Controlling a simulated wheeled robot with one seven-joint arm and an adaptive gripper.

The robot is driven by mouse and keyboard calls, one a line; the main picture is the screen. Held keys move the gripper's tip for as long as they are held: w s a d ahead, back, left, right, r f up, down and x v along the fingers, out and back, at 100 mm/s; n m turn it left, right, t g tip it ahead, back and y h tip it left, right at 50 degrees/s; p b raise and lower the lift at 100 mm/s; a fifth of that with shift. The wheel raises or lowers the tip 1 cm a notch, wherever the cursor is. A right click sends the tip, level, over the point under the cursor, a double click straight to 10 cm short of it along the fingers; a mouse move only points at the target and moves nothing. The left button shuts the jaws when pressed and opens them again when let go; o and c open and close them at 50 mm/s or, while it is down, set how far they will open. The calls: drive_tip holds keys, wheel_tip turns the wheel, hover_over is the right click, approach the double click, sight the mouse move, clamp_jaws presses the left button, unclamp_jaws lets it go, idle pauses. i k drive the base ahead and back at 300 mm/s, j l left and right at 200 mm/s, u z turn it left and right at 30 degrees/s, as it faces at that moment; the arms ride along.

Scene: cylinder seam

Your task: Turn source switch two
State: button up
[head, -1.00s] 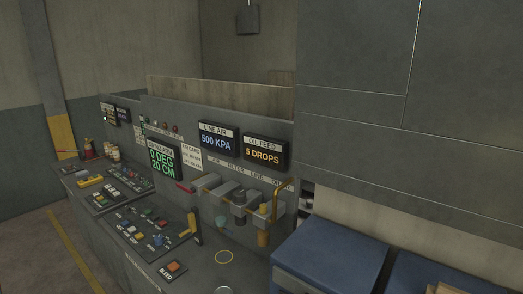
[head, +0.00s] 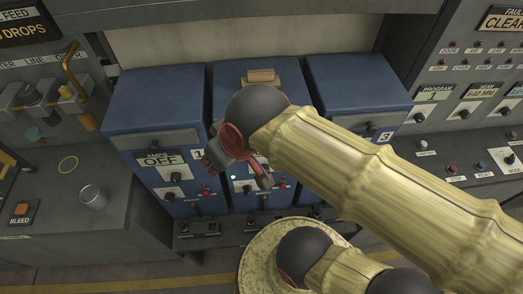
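Three blue source cabinets stand side by side in the head view. The middle blue cabinet (head: 229,79) is partly covered by my arm, and its number is hidden. On its front, a switch with a white plate (head: 247,187) shows in part under my gripper, with a small green light (head: 233,177) beside it. My gripper (head: 240,176) is over the middle cabinet's front; I cannot tell whether it touches the switch or how far its fingers are apart. The left cabinet (head: 152,97), marked 1, has an AMPS OFF display (head: 162,158) and a switch (head: 175,178).
To the left is a grey console with a metal cup (head: 93,195) and an orange BLEED button (head: 22,209). To the right is a panel with a PROGRAM display (head: 436,94) and knobs.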

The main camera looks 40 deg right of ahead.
sight(247, 190)
drive_tip(key=k+l+z, duration=0.15)
drive_tip(key=k+z, duration=0.2)
drive_tip(key=k+l+z, duration=0.75)
drive_tip(key=k+j, duration=0.05)
drive_tip(key=k, duration=0.05)
